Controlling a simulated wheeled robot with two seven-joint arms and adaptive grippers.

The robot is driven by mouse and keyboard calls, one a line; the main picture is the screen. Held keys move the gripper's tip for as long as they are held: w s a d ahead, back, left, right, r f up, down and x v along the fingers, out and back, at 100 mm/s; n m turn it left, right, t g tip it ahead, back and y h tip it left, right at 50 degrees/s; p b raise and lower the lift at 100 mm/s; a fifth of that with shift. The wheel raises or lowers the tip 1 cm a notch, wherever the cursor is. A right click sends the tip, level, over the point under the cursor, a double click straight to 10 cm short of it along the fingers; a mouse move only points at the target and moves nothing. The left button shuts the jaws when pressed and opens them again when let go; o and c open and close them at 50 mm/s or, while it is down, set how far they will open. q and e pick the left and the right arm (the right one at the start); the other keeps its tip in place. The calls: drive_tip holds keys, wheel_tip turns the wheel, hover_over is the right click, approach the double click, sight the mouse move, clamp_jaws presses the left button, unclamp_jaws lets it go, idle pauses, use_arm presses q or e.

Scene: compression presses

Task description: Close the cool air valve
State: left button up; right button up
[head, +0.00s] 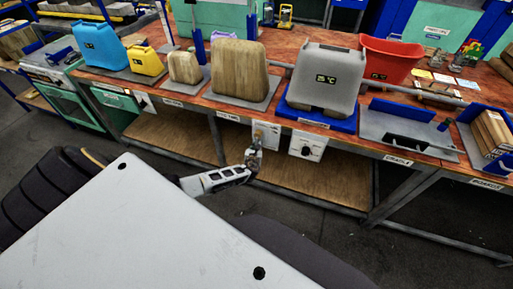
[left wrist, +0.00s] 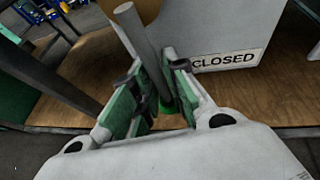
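The valve box (head: 266,134) is a white box under the front edge of the bench, with a small brass-coloured fitting. In the left wrist view, its white face (left wrist: 225,30) carries a "CLOSED" label (left wrist: 228,61). A grey rod-like lever (left wrist: 140,35) comes down from a brownish fitting (left wrist: 145,8) at the top. My left gripper (head: 254,156) is at the box's lower left. In the left wrist view, its green-padded fingers (left wrist: 157,82) stand apart on either side of the lever. Contact with the lever is unclear. My right gripper is not in view.
A second white box with a black dial (head: 306,146) hangs just right of the valve box. The bench (head: 185,92) carries a blue can (head: 98,45), a grey can (head: 327,70) and a red bin (head: 390,58). A wooden lower shelf (head: 315,178) lies below.

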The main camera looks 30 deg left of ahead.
use_arm(q)
drive_tip(key=shift+o, duration=1.1)
drive_tip(key=shift+s+f, duration=0.2)
drive_tip(key=shift+f, duration=0.05)
drive_tip(key=shift+w, duration=0.1)
drive_tip(key=shift+d+r, duration=0.1)
drive_tip(key=shift+r, duration=0.15)
drive_tip(key=v, duration=1.1)
drive_tip(key=shift+s, duration=0.35)
drive_tip(key=shift+d, duration=0.1)
